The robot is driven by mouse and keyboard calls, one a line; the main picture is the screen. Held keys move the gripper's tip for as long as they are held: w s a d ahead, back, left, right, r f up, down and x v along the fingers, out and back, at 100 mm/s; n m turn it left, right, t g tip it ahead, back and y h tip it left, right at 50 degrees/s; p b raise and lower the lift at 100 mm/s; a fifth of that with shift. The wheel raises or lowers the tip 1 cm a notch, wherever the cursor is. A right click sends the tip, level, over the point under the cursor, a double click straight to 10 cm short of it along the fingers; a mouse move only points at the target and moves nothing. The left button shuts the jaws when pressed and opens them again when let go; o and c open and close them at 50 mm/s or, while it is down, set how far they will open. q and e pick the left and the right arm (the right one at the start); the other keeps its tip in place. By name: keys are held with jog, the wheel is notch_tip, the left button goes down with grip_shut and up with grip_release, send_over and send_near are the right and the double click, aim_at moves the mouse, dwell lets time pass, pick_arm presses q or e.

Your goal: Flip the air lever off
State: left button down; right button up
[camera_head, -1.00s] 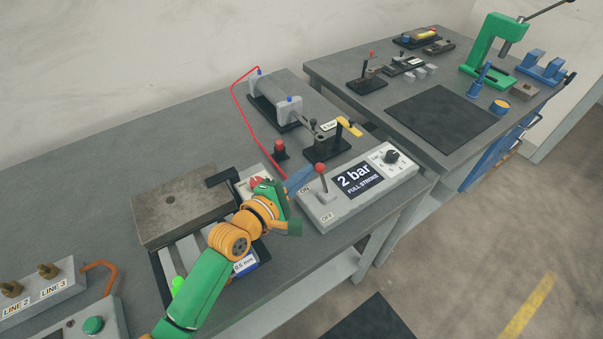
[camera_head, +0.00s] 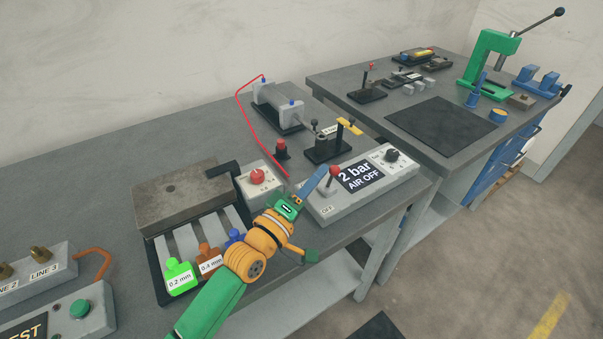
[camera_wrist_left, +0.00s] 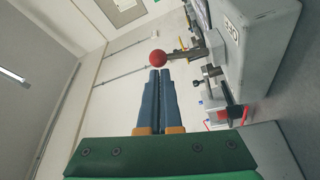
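The air lever has a red ball knob (camera_head: 334,171) on a metal stem. It stands on a grey control box (camera_head: 385,178) whose display reads "2 bar AIR OFF". The OFF label shows by the lever's front side; the ON label is hidden behind my fingers. My left gripper (camera_head: 323,172) has blue fingers, at the box's left edge just left of the knob. In the left wrist view, the fingers (camera_wrist_left: 158,73) are together with nothing between them. The red knob (camera_wrist_left: 158,58) shows just beyond their tips; whether they touch cannot be told. My right gripper is out of view.
A red button box (camera_head: 258,183) and a metal block (camera_head: 183,195) stand left of the gripper. Labelled shims (camera_head: 180,276) lie in front. A pneumatic cylinder (camera_head: 278,105) and a red plunger (camera_head: 281,149) stand behind. A second table (camera_head: 440,126) is at the right.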

pick_arm(q)
jog(key=shift+s+d+m, duration=0.25)
jog(key=shift+m, duration=0.25)
jog(key=shift+r, duration=0.2)
jog(key=s+r+p, duration=0.6)
jog(key=s+r, duration=0.6)
jog(key=s, duration=0.2)
jog(key=shift+r+p, duration=0.25)
jog(key=shift+p, duration=0.1)
jog(key=shift+a, duration=0.1)
